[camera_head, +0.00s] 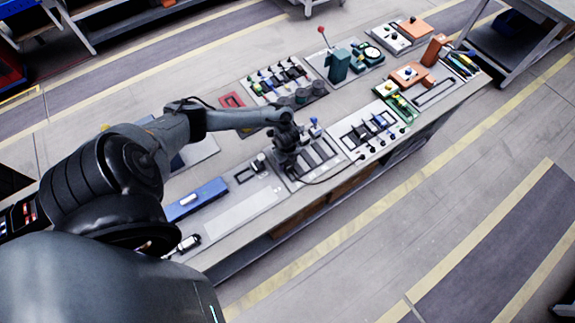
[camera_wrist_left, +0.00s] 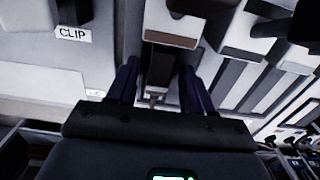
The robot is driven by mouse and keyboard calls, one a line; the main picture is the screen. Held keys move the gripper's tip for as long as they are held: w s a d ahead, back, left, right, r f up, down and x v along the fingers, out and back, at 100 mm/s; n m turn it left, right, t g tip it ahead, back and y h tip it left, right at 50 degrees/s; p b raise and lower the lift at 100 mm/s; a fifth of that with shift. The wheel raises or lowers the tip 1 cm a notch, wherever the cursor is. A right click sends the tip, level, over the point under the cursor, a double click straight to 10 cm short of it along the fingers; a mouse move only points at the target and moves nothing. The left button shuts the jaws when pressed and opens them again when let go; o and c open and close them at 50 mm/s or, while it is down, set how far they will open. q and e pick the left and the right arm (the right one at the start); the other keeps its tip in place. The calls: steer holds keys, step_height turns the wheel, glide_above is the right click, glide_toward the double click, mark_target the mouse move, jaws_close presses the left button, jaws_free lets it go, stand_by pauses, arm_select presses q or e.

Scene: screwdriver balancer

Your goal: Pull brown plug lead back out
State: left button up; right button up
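My left gripper (camera_head: 290,158) is low over the slotted grey panel near the middle of the bench. In the left wrist view its two dark fingers (camera_wrist_left: 158,88) stand apart. A dark block (camera_wrist_left: 159,68), possibly the plug, is between them, with a narrow gap showing on each side. A brown strip (camera_wrist_left: 172,40) lies just beyond it on a pale block. A thin dark lead (camera_head: 325,180) curves from below the gripper toward the right. I cannot tell for certain which part is the brown plug, and the gripper hides its spot in the head view. My right gripper is not in view.
A blue bar-shaped case (camera_head: 197,199) lies left of the gripper. A white panel with dark knobs (camera_head: 368,132) is on the right, and a green lever box (camera_head: 338,66) stands behind. A CLIP label (camera_wrist_left: 73,34) shows in the wrist view. The pale front-left panel (camera_head: 235,212) is clear.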

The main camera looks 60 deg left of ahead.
arm_select(q)
jaws_close()
steer(key=shift+w+d+p, duration=0.1)
steer(key=shift+d+p, duration=0.2)
steer(key=shift+d, duration=0.5)
steer(key=shift+d, duration=0.5)
jaws_free()
stand_by(0.4)
